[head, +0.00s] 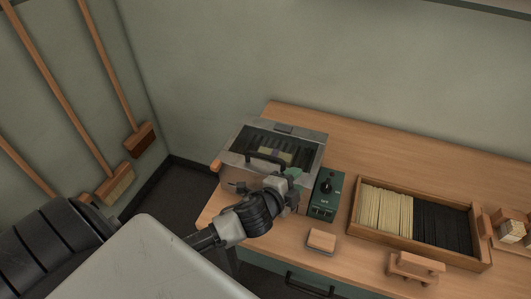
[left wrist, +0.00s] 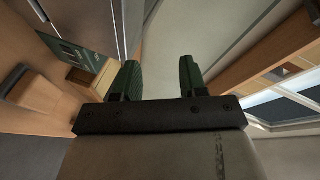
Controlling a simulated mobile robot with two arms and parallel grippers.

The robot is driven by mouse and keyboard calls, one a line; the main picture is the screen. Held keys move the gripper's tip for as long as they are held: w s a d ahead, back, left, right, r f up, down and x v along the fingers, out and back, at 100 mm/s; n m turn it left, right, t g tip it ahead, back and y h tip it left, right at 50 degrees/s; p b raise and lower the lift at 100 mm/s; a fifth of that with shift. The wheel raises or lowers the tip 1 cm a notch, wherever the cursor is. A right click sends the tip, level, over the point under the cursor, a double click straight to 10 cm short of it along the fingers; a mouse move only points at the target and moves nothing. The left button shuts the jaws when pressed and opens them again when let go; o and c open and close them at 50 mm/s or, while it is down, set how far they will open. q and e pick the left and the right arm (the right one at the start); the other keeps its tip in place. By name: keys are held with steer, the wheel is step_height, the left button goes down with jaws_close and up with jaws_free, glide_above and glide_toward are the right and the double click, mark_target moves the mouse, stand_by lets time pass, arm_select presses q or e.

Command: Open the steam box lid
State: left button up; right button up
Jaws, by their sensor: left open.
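The steam box (head: 314,139) is a grey metal box at the back left of the wooden bench. Its lid, with a dark see-through window (head: 288,139) and a black bar handle (head: 265,159), looks shut. My left gripper (head: 292,174) is at the box's front right, to the right of the handle, and partly hides the front. In the left wrist view its two green fingers (left wrist: 158,75) are apart with nothing held between them. A grey surface lies beyond them. I cannot tell whether the fingers touch the box. My right gripper is not in view.
A green control box (head: 327,190) with a black knob stands right of the steam box. A wooden tray (head: 352,222) of pale and black bristles lies farther right. Small wooden blocks (head: 321,240) sit at the front edge. Brooms (head: 115,182) lean on the left wall.

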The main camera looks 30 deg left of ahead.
arm_select(q)
steer(key=w+d+r+m+t+h, duration=0.1)
steer(key=w+d+r+m+h, duration=0.25)
steer(key=r+m+h, duration=0.65)
steer(key=m+g+y, duration=0.8)
steer(key=m+g, duration=0.5)
steer(key=m, duration=1.4)
glide_toward(266, 156)
steer(key=p+x, duration=0.3)
steer(key=x, duration=0.5)
steer(key=shift+p, duration=0.3)
steer(key=shift+w+d+f, duration=0.1)
steer(key=shift+w+f, duration=0.05)
steer(key=shift+f, duration=0.25)
jaws_close()
